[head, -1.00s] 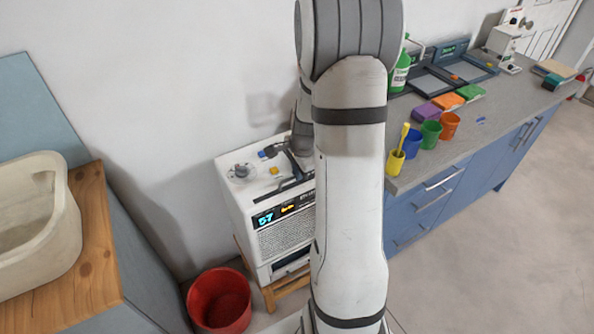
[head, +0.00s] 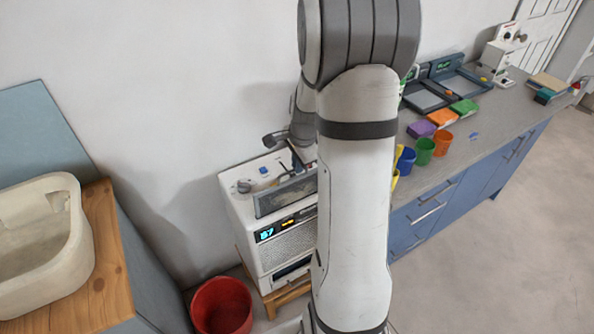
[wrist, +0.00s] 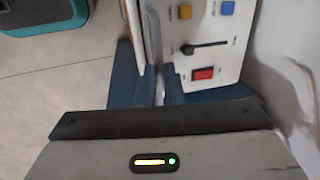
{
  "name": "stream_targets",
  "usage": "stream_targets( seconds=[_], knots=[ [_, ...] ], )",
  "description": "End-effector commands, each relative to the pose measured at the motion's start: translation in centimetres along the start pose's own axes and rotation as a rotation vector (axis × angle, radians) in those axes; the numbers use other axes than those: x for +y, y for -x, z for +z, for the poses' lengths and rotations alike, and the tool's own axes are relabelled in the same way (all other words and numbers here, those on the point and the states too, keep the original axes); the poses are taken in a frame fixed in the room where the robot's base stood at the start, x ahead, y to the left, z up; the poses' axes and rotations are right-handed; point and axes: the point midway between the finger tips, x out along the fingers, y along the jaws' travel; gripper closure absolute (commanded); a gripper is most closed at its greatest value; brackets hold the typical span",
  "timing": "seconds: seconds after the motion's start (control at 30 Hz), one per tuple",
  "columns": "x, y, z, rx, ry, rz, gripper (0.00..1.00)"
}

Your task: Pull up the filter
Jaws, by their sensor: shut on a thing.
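The filter (head: 284,196) is a flat panel with a dark frame and grey mesh. In the head view it stands upright, raised along the front top edge of the white machine (head: 236,205); its right end is hidden by my arm. My gripper (head: 298,160) is at its upper edge, partly hidden behind my arm. In the wrist view my gripper (wrist: 158,88) is shut on a thin edge of the filter (wrist: 149,35), seen nearly edge-on. I cannot tell whether the filter's lower edge is clear of its slot.
The machine's top has knobs, a lever and a red switch (wrist: 203,74). A stone basin (head: 40,285) is at left. A counter (head: 460,150) with coloured cups and trays is at right. The wall is close behind.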

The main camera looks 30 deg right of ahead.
Motion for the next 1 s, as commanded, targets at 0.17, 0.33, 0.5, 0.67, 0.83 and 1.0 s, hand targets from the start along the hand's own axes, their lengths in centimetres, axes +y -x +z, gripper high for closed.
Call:
stream_targets(
  seconds=[0.17, 0.33, 0.5, 0.67, 0.83, 1.0],
  knots=[
    [-1.2, 5.5, 0.0, 0.002, 0.0, -0.006, 1.0],
    [-1.8, 8.3, 0.0, 0.003, 0.001, -0.006, 1.0],
    [-2.0, 9.7, 0.0, 0.002, 0.001, -0.004, 1.0],
    [-2.1, 10.1, 0.0, 0.002, 0.001, -0.004, 1.0],
    [-2.2, 10.2, -0.1, 0.003, 0.001, -0.006, 1.0],
    [-2.3, 10.2, -0.1, 0.004, 0.001, -0.009, 0.87]
  ],
)
